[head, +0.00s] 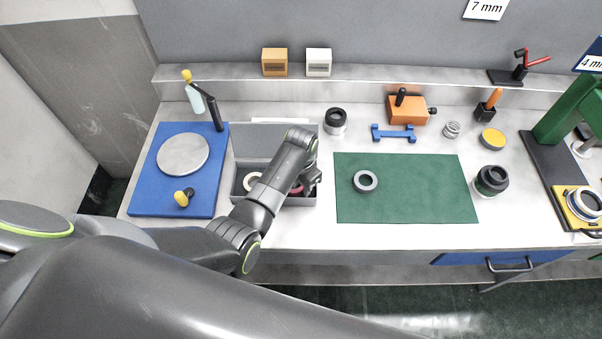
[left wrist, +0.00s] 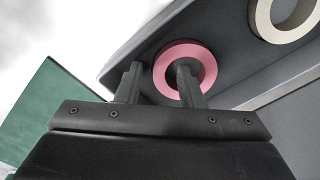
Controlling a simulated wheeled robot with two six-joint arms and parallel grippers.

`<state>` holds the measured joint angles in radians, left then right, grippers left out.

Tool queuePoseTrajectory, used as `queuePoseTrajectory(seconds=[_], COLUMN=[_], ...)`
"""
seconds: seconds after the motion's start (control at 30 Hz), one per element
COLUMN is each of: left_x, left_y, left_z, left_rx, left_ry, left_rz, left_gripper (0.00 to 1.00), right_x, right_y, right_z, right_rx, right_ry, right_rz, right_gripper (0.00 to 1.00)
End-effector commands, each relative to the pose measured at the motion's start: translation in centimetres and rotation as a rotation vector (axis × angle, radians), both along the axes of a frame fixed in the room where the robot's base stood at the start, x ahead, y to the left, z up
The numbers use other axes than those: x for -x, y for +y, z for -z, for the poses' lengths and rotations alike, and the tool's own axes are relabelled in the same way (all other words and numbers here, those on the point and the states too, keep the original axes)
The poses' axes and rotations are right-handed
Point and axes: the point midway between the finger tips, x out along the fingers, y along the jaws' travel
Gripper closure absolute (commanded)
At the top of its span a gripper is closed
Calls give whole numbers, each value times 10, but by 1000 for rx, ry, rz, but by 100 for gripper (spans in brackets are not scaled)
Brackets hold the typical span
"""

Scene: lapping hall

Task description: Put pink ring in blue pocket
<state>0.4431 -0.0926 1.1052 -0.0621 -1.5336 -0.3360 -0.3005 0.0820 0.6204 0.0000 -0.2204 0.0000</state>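The pink ring (left wrist: 203,56) lies in the grey tray (left wrist: 140,45), as the left wrist view shows. In the head view only a bit of the pink ring (head: 297,188) shows under my left wrist. My left gripper (left wrist: 160,72) is over the tray with its two fingers apart. One finger overlaps the ring's hole and the other is beside its outer edge; I cannot tell whether they touch it. My left gripper (head: 312,178) is partly hidden in the head view. I cannot make out a blue pocket. My right gripper is out of view.
A cream ring (head: 252,181) lies in the same tray. A blue board (head: 150,195) with a grey disc stands left. A green mat (head: 420,195) with a dark grey ring (head: 365,181) lies right. A black jar (head: 491,180) stands beyond it. The mat is mostly clear.

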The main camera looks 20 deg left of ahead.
Motion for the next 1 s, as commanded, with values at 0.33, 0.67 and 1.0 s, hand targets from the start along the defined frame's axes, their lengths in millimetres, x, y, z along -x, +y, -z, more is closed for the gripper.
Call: queuePoseTrajectory(seconds=[0.33,0.67,1.0], left_x=[0,-1,0], left_y=[-1,0,0], left_z=[-58,-108,-115], left_rx=[2,1,0], left_ry=[-4,-2,1], left_rz=[1,1,0], left_gripper=[66,66,66], right_x=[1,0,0], right_y=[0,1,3], right_z=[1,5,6], right_rx=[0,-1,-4], right_ry=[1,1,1], right_rz=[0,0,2], right_gripper=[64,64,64])
